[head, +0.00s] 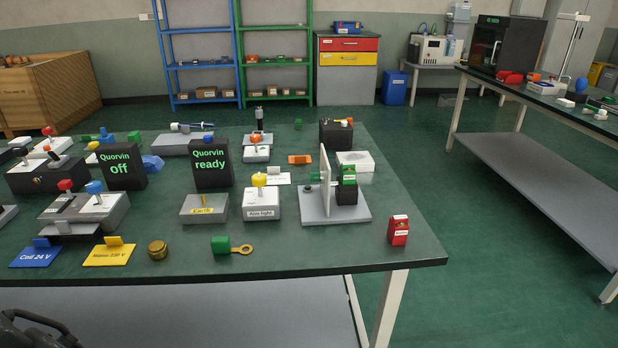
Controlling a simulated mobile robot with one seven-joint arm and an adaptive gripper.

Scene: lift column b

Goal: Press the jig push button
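A jig-like fixture (319,215) stands near the right end of the green bench. It has a grey base plate, an upright pale plate, and a black block (346,194) with a green labelled part (348,175) on top. A small dark-and-green part (314,177) sits left of the upright plate; I cannot tell if it is the push button. Label text on the fixture is too small to read. A black part (38,332), seemingly my gripper, is cut off at the lower left corner, far from the fixture. Its fingers cannot be made out.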

